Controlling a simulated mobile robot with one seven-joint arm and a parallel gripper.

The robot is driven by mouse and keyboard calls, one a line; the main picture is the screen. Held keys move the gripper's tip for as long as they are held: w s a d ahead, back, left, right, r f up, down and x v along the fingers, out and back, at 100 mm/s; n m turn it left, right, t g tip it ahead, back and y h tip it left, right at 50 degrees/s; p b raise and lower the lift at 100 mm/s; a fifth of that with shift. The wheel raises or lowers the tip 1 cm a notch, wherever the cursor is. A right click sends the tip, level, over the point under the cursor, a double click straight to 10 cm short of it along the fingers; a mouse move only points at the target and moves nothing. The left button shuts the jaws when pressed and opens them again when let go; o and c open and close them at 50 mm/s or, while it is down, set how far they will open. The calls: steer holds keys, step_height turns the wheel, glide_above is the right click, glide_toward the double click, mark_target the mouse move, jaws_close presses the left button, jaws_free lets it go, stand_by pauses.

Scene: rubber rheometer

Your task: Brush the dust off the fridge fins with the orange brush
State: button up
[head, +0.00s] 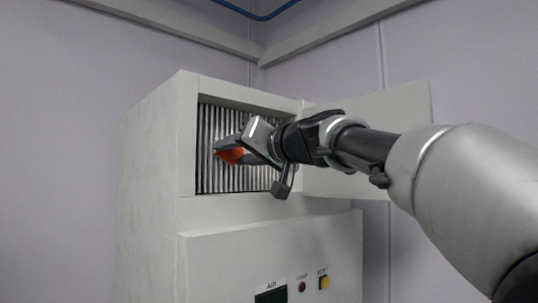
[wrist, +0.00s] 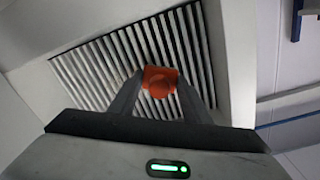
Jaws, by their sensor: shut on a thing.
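The fridge fins (head: 208,176) are a row of grey upright slats in the open upper bay of a white cabinet. They also fill much of the wrist view (wrist: 98,72). The orange brush (head: 230,155) is held in front of the fins, and it shows between my fingers in the wrist view (wrist: 161,80). My gripper (head: 228,147) is shut on the orange brush at the mouth of the bay. My gripper hides part of the fins. I cannot tell whether the brush touches them. Dust is not clearly visible.
The white cabinet (head: 150,190) stands near a corner of pale walls. Its open door panel (head: 405,110) stands to the right, behind my arm. Below the bay are a dark display (head: 271,295), a red button (head: 302,287) and a yellow button (head: 324,282).

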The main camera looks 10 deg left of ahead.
steer(key=shift+w+d, duration=0.9)
steer(key=shift+w, duration=0.25)
steer(key=shift+w+d, duration=0.9)
steer(key=shift+w, duration=0.2)
steer(key=shift+w+d+p, duration=0.4)
steer(key=shift+w+d, duration=1.3)
steer(key=shift+w, duration=0.3)
steer(key=shift+s+a+r+b, duration=0.2)
steer(key=shift+s+a+b, duration=0.35)
steer(key=shift+s+a, duration=1.25)
steer(key=shift+s+a+r+b, duration=0.15)
steer(key=shift+s+a+b, duration=0.4)
steer(key=shift+s+a, duration=1.3)
steer(key=shift+s+a+r+b, duration=0.2)
steer(key=shift+s+a+b, duration=0.35)
steer(key=shift+s+a, duration=1.25)
steer(key=shift+s+d+r+p, duration=0.35)
steer(key=shift+d+r+p, duration=0.15)
steer(key=shift+r, duration=0.1)
steer(key=shift+w+d+f, duration=0.1)
steer(key=shift+w+d, duration=0.15)
steer(key=shift+w, duration=0.05)
steer(key=w+d+p, duration=0.1)
steer(key=w+d, duration=0.8)
steer(key=w, duration=0.2)
steer(key=shift+d+p, duration=0.25)
steer(key=shift+p, duration=0.15)
